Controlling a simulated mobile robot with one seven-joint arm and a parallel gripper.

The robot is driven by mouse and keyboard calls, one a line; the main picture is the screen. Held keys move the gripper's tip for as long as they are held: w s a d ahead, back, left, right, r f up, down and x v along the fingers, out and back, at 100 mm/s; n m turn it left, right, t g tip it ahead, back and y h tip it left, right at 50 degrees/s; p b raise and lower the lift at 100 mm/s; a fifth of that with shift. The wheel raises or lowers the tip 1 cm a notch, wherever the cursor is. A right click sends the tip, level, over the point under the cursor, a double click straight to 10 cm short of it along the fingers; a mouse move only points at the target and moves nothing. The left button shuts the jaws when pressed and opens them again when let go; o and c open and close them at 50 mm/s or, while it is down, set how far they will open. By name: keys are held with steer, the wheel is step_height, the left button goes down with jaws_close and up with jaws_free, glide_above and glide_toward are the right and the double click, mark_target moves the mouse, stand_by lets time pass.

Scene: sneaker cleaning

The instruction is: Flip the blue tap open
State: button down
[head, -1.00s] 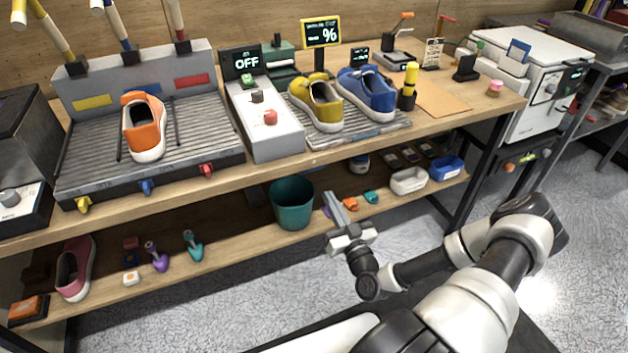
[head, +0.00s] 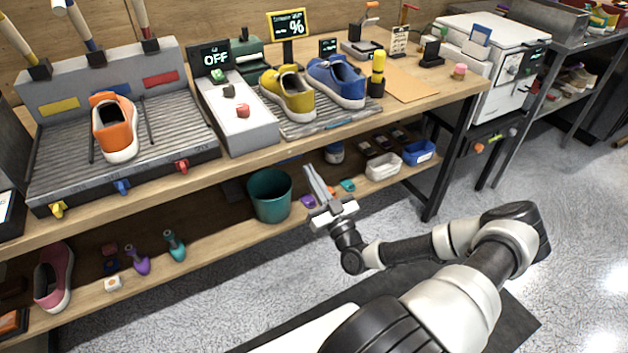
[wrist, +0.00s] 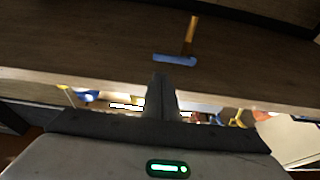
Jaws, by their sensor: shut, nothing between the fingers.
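The blue tap (head: 122,187) is on the front edge of the grey ribbed wash tray (head: 45,196), between a yellow tap (head: 58,209) and a red tap (head: 182,166). An orange sneaker (head: 114,128) sits on the tray. My gripper (head: 309,172) is shut and empty, in front of the bench's lower shelf, to the right of the teal bin and well right of the blue tap. In the wrist view my shut fingers (wrist: 160,88) point toward a wooden board. I cannot make out the blue tap there.
The teal bin (head: 270,195) stands on the lower shelf (head: 200,246) near my gripper. A control box (head: 236,112) with an OFF display, a yellow sneaker (head: 288,93) and a blue sneaker (head: 337,81) are on the bench. The floor in front is partly clear.

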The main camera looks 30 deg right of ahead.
steer(key=x, duration=0.6)
